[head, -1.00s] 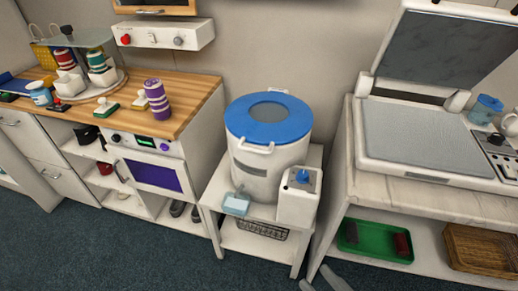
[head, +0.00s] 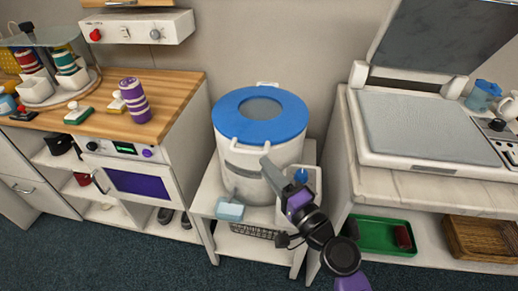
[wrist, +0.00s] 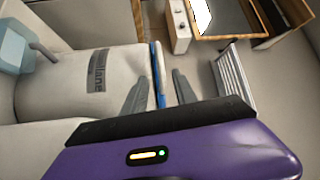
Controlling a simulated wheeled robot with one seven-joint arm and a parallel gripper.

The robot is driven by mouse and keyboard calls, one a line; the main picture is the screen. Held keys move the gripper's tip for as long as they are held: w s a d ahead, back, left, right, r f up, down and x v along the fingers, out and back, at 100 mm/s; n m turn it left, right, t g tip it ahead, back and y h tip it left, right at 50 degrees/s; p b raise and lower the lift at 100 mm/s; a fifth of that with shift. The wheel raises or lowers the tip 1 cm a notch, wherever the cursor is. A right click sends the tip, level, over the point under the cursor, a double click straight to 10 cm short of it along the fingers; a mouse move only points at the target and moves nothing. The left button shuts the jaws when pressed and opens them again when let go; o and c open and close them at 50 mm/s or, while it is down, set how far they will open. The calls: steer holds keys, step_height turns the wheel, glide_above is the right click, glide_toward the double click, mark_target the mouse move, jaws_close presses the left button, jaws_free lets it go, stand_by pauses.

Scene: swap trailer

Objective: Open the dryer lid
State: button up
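The dryer is a white drum (head: 240,162) on a low white stand, with a round blue lid (head: 232,127) that lies shut on top. The lid has a grey centre (head: 260,106) and white handles at its front (head: 245,143) and back (head: 267,85). My gripper (head: 283,174) is in front of the drum's right side, below the lid's rim. In the wrist view the fingers (wrist: 160,90) are apart, with nothing held between them. The drum (wrist: 60,80) and the lid's blue edge (wrist: 157,75) show past them; I cannot tell any contact.
A white control box (head: 312,176) with a blue knob stands beside the drum, partly behind my gripper. A pale blue cup (head: 230,209) is at the stand's front left. A counter (head: 185,95) stands left, and a press with a raised lid (head: 430,125) stands right.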

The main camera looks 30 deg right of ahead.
mark_target(250, 152)
steer(key=shift+w+a+r+p, duration=0.2)
steer(key=shift+w+a+p, duration=0.1)
steer(key=shift+w, duration=0.95)
steer(key=shift+w+a+r+p, duration=0.15)
steer(key=shift+w+a+p, duration=0.15)
steer(key=shift+w, duration=0.95)
steer(key=shift+w+a+r+p, duration=0.2)
steer(key=shift+w+a+p, duration=0.1)
steer(key=shift+w, duration=0.95)
jaws_close()
